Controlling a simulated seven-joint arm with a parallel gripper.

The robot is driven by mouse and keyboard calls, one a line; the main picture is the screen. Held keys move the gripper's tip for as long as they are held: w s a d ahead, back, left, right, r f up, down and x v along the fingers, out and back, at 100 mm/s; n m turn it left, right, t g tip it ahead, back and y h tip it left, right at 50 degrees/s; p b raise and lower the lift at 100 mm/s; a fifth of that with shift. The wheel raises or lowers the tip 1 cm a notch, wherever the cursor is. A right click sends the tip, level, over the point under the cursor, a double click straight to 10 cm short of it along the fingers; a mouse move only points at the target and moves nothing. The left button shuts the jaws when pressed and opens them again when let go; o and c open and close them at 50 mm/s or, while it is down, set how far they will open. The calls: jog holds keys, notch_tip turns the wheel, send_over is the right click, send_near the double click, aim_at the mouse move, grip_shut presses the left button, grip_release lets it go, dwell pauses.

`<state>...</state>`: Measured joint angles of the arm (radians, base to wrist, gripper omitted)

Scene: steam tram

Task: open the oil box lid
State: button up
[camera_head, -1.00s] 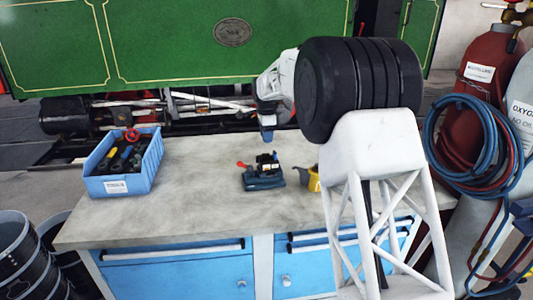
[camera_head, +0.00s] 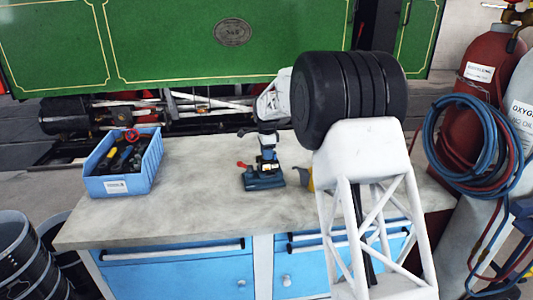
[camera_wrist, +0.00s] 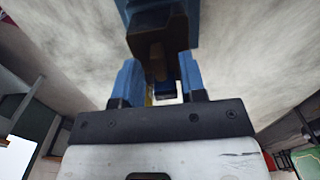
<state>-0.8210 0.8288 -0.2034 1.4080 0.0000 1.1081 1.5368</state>
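A small blue device with dark parts and a red handle (camera_head: 263,178) stands on the workbench; it looks like a vise. I cannot make out the oil box or its lid clearly in it. My gripper (camera_head: 267,147) is right above the device, pointing down, and hides its upper part. In the wrist view, the two blue fingers of my gripper (camera_wrist: 160,82) stand apart. A dark blue and brown part (camera_wrist: 157,45) shows just beyond and between them. I cannot tell whether the fingers touch it.
The grey workbench top (camera_head: 190,215) is mostly clear. A blue bin (camera_head: 125,172) with tools stands at the left. A yellow item (camera_head: 309,180) is partly hidden behind my arm. A green tram side (camera_head: 170,40) rises behind. Gas cylinders with hoses (camera_head: 470,140) stand at the right.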

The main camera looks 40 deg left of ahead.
jog(key=shift+c, duration=0.3)
grip_shut()
jog(key=shift+s+m, duration=0.1)
jog(key=shift+m, duration=0.2)
jog(key=m, duration=0.1)
jog(key=s+m, duration=0.1)
jog(key=m, duration=0.1)
jog(key=shift+s, duration=0.1)
jog(key=m, duration=0.2)
jog(key=s+m, duration=0.1)
jog(key=m, duration=0.1)
jog(key=shift+s+a+m, duration=0.15)
jog(key=shift+s+m, duration=0.05)
jog(key=shift+m, duration=0.1)
jog(key=shift+s+a+m, duration=0.3)
jog(key=shift+m, duration=0.95)
jog(key=shift+s+a+m, duration=0.35)
jog(key=shift+m, duration=0.95)
jog(key=shift+s+a+m, duration=0.3)
jog(key=shift+m, duration=0.95)
